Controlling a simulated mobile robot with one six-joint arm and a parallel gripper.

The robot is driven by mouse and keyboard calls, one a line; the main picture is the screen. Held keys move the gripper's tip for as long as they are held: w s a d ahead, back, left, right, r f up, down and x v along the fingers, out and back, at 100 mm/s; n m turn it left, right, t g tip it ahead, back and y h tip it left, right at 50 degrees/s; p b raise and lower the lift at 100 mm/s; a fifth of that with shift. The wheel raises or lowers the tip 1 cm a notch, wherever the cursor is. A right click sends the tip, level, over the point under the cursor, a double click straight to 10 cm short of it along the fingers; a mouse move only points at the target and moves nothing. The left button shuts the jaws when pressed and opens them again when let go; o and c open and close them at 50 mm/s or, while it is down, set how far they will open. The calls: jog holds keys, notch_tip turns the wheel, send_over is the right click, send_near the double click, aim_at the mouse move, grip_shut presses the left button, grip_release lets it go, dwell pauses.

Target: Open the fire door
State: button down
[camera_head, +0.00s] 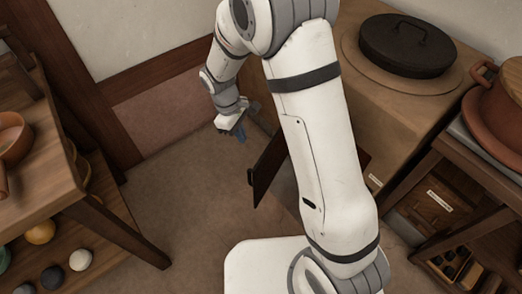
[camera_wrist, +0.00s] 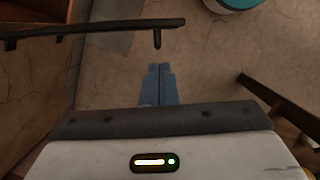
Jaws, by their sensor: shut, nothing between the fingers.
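The fire door (camera_head: 269,168) is a dark panel low on the front of the brown clay oven (camera_head: 400,112). It stands swung out from the oven at an angle, partly hidden behind my arm. A small handle (camera_head: 250,177) shows near its free edge. In the wrist view a dark bar, which looks like the door's edge (camera_wrist: 90,29), crosses the upper left, with a short peg near its end. My gripper (camera_head: 240,137) is shut and empty, its blue fingers (camera_wrist: 158,84) together, pointing down over the floor. It is apart from the door, to its upper left in the head view.
A wooden table (camera_head: 85,207) with bowls above and round balls below stands at the left. A black lid (camera_head: 407,45) lies on the oven top. A wooden shelf unit (camera_head: 445,190) with a clay pot (camera_head: 500,110) stands at the right. Floor (camera_head: 180,190) between table and door is clear.

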aim_at(260, 161)
jog(key=b+x, duration=0.2)
jog(key=x, duration=0.1)
jog(key=d+b+x, duration=0.1)
jog(key=x, duration=0.3)
jog(key=s+d+b+x, duration=0.1)
jog(key=b+x, duration=0.1)
jog(key=x, duration=0.2)
jog(key=shift+r+b, duration=0.2)
jog(key=shift+b, duration=0.1)
jog(key=shift+s+d+r, duration=0.1)
jog(key=shift+s+d, duration=0.2)
jog(key=shift+d, duration=0.2)
